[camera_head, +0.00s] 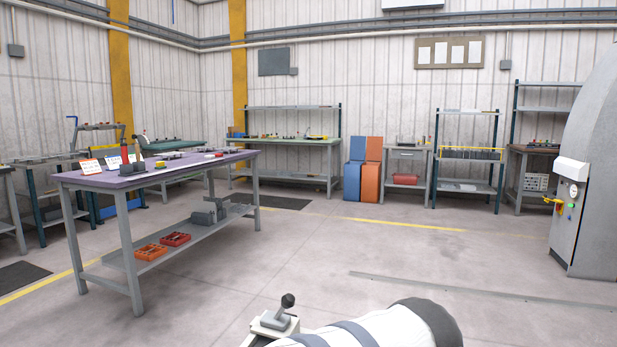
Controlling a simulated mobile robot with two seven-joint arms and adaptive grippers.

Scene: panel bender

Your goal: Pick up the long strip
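I cannot pick out the long strip with certainty. A long, thin, flat grey strip (480,291) runs along the floor at the lower right, but I cannot tell whether it is a loose part or a floor fitting. Small items lie on the purple-topped workbench (120,181) at the left, too small to identify as a strip. Neither of my grippers shows in the head view. A white rounded form with grey bands at the bottom edge seems to be part of my own body.
A grey machine (592,190) with a control panel stands at the right. Blue and orange bins (363,170), a green-topped bench (290,140) and shelving (467,155) line the back wall. Red trays (175,239) sit on the workbench's lower shelf. The middle floor is clear.

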